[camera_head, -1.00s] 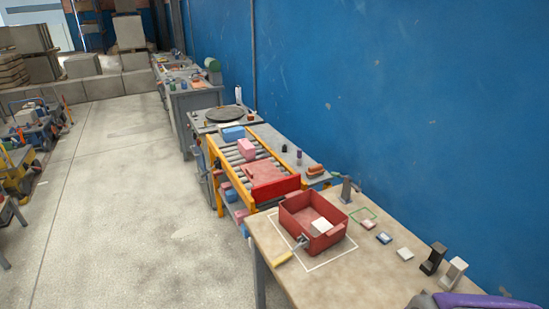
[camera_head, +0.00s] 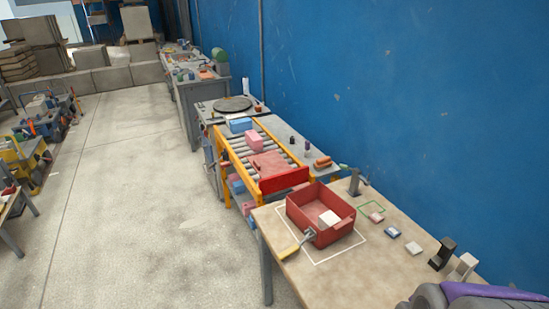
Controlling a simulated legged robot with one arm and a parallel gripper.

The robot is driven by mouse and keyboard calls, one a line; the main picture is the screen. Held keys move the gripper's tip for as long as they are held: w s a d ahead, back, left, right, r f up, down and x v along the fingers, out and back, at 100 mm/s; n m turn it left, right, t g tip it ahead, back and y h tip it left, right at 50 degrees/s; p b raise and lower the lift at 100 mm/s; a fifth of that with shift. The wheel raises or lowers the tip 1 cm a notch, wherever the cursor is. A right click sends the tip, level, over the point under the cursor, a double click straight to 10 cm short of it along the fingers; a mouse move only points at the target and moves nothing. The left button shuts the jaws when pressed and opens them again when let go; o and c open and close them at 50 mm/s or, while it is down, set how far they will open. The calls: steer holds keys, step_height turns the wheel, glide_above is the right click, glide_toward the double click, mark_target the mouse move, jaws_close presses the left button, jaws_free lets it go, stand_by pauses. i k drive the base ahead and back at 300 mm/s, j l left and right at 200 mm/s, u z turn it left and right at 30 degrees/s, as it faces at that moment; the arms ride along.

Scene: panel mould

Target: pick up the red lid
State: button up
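A flat, dull red lid-like piece (camera_head: 268,164) lies on the roller conveyor, just behind a bright red upright panel (camera_head: 284,181) at the conveyor's near end. An open red box (camera_head: 310,229) stands on the near table inside a white outline, with a white block (camera_head: 329,218) in it. The flat piece is apart from the box. My gripper is not in view.
The near table (camera_head: 345,278) holds a yellow-handled tool (camera_head: 292,248), small blocks and dark and light stands (camera_head: 442,253) on the right. A pink block (camera_head: 254,141) sits on the yellow-railed conveyor. A blue wall bounds the right; open floor (camera_head: 130,200) lies left.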

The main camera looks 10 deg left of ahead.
mark_target(269, 164)
steer(key=i+j, duration=0.3)
steer(key=j, duration=0.2)
steer(key=i+j, duration=0.3)
steer(key=j, duration=0.2)
steer(key=i+j, duration=0.3)
steer(key=j, duration=0.25)
steer(key=i+j, duration=0.3)
steer(key=j, duration=0.2)
steer(key=i+j+z, duration=0.1)
steer(key=i+j, duration=0.2)
steer(key=j, duration=0.2)
steer(key=i+j, duration=0.3)
steer(key=j, duration=0.25)
steer(key=i+j, duration=0.25)
steer(key=j, duration=0.25)
steer(key=i+j, duration=0.3)
steer(key=j, duration=0.25)
